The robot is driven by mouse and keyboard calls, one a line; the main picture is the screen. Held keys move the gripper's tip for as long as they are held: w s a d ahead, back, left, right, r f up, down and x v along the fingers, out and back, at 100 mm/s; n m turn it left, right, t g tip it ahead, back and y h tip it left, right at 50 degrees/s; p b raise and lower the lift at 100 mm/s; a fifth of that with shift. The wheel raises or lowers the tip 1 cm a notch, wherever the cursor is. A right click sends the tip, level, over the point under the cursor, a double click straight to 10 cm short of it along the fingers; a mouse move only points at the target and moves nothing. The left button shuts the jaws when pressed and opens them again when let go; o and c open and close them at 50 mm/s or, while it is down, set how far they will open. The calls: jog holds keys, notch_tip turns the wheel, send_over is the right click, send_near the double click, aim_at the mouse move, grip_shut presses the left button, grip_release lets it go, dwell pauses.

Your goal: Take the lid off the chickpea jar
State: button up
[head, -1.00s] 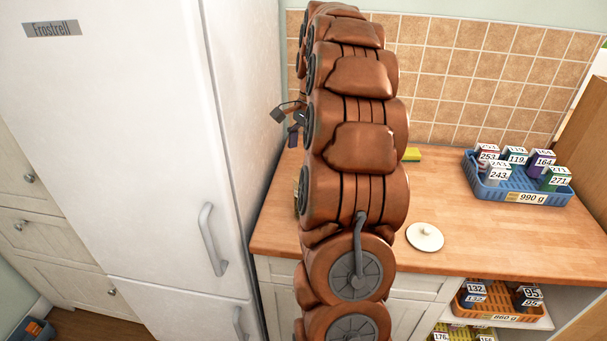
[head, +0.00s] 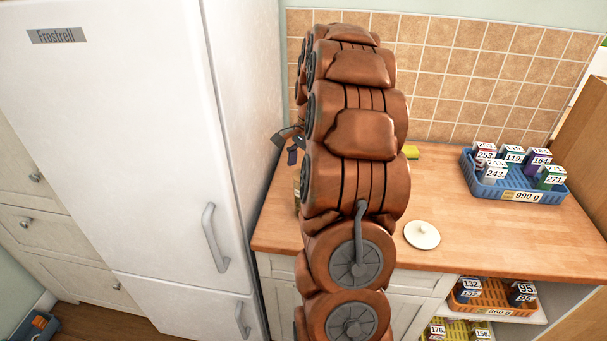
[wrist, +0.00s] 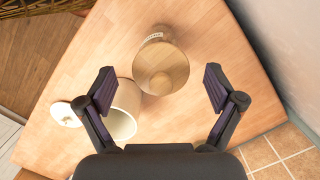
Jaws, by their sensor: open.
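In the wrist view a round tan or see-through jar (wrist: 165,70) stands upright on the worktop, with a pale label on its side. A small round shape shows within its top outline; I cannot tell whether it is a lid knob. Its label is too small to read. A cream canister (wrist: 122,108) stands beside it, partly behind a finger, apparently open at the top. A white knobbed lid (head: 422,235) lies flat on the worktop; a white disc also shows in the wrist view (wrist: 65,114). My gripper (wrist: 160,90) is open above, its fingers spread to either side of the tan jar, apparently holding nothing.
A blue basket (head: 520,196) of small boxes stands on the right of the worktop (head: 470,255). A yellow sponge (head: 411,152) lies near the tiled wall (head: 450,80). A tall white fridge (head: 120,150) flanks the left. My arm hides the worktop's middle in the head view.

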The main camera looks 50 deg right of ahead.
jog(key=c, duration=1)
jog(key=shift+r, duration=0.15)
jog(key=shift+c, duration=0.2)
